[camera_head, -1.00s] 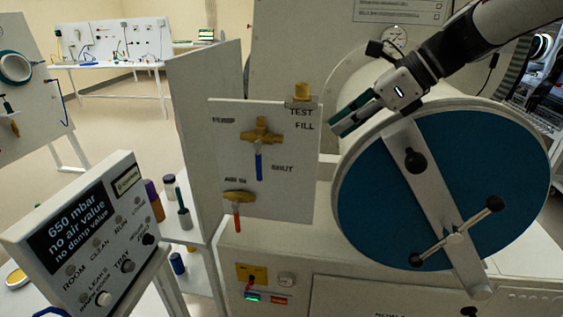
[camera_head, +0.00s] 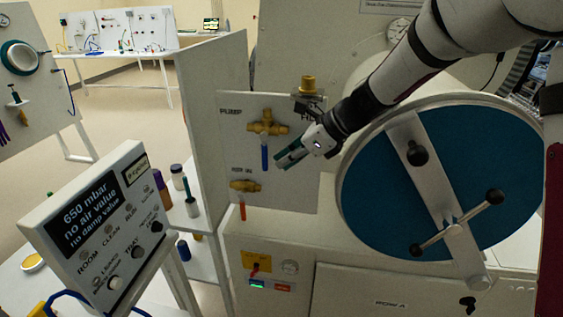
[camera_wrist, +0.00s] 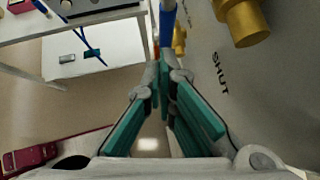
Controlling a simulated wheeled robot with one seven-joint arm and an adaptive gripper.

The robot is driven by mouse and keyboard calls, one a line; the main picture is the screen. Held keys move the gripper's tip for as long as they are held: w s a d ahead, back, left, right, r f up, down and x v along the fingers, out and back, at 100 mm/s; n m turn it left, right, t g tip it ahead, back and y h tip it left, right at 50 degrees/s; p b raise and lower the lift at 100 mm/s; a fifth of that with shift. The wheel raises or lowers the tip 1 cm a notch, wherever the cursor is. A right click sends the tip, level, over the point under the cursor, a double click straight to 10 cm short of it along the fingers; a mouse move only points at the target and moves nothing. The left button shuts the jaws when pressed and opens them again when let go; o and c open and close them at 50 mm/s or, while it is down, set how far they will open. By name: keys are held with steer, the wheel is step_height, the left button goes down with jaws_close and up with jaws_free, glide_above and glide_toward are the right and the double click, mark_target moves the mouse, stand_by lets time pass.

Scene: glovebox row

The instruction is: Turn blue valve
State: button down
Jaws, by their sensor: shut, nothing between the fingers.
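The blue valve is a brass body (camera_head: 267,128) on the white panel under the PUMP label, with a blue lever (camera_head: 265,157) hanging straight down. My gripper (camera_head: 279,161) has teal-padded fingers and is just right of the lever in the head view. In the wrist view the blue lever (camera_wrist: 167,25) lies just beyond the shut fingertips (camera_wrist: 165,72), with nothing between them. I cannot tell whether the tips touch the lever.
A second brass valve (camera_head: 244,186) with a red lever sits lower left. A brass fitting (camera_head: 307,86) tops the panel. A large blue round door (camera_head: 385,190) with a silver bar fills the right. A control box (camera_head: 100,215) reading 650 mbar stands at front left.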

steer(key=shift+x, duration=0.8)
steer(key=shift+a+f, duration=0.1)
